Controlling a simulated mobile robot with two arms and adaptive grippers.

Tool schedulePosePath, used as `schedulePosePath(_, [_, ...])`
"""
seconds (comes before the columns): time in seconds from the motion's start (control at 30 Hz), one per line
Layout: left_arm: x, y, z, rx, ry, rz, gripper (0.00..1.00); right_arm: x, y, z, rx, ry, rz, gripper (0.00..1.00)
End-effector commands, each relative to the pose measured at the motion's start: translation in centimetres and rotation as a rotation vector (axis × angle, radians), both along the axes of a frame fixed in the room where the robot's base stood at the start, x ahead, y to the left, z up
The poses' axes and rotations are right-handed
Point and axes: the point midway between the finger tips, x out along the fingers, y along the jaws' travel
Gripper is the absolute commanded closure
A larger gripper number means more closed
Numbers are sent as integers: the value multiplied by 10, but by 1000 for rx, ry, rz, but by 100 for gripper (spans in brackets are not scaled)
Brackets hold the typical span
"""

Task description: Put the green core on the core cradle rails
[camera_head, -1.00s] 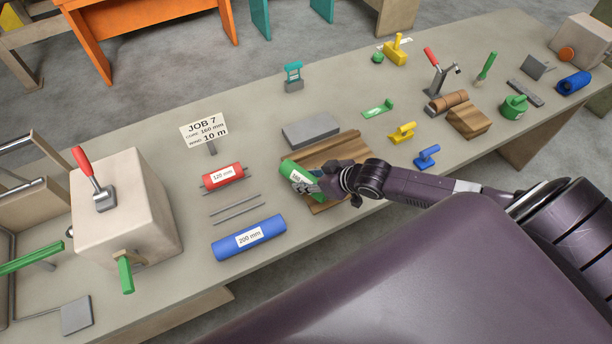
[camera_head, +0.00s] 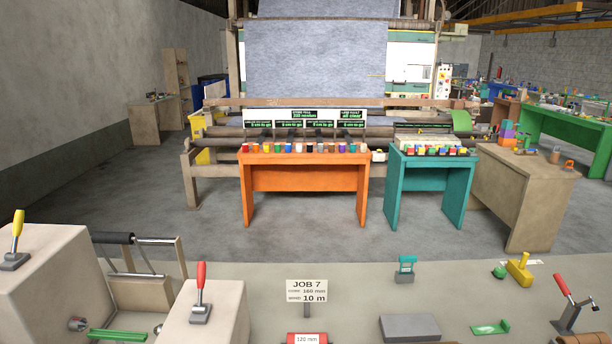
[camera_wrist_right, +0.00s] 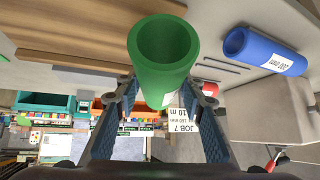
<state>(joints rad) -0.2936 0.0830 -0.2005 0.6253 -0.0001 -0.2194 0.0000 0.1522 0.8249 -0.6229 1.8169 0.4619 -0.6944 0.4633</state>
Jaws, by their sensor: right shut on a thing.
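The green core (camera_wrist_right: 165,62) is a hollow tube with its open end facing the camera in the right wrist view. My right gripper (camera_wrist_right: 163,92) is shut on it, one finger on each side. Part of a white label shows near the right finger. Thin grey rails (camera_wrist_right: 222,66) lie on the bench to the right of the core, apart from it in the picture. The core hides part of the bench behind it. The rails and the green core are outside the head view. My left gripper is in neither current view.
A blue core (camera_wrist_right: 265,50) lies beyond the rails. A wooden block (camera_wrist_right: 75,25) is at upper left. The job sign (camera_head: 306,291) stands on the bench, with the red core (camera_head: 306,338) before it. A beige box with a red lever (camera_head: 200,310) stands left.

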Motion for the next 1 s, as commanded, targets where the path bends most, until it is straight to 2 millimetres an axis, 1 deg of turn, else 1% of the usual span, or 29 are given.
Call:
schedulePosePath(0.03, [-1, 0, -16, 0, 1, 0, 60, 16, 12, 14, 3, -17, -10, 93])
schedulePosePath(0.13, [-3, 0, -30, 0, 4, 0, 60, 31, 29, 45, 3, -18, -42, 93])
schedulePosePath(0.23, [-6, 0, -44, 1, 8, 0, 60, 38, 43, 75, 2, -17, -71, 93])
schedulePosePath(0.37, [-7, 0, -62, 0, 10, 1, 60, 39, 58, 114, 2, -17, -106, 93])
schedulePosePath(0.5, [-8, 0, -82, -1, 11, 1, 60, 29, 66, 153, 2, -17, -152, 93])
schedulePosePath(0.6, [-9, -1, -96, -2, 13, 2, 60, 17, 68, 179, 2, -16, -191, 93])
schedulePosePath(0.7, [-10, -3, -109, -2, 14, 2, 60, 2, 64, 200, 1, -13, -234, 93])
schedulePosePath(0.83, [-10, -3, -120, -2, 14, 2, 60, -16, 56, 220, 2, -11, -287, 93])
schedulePosePath(1.0, [-10, -3, -127, -2, 14, 3, 60, -29, 48, 235, 0, -3, -331, 93])
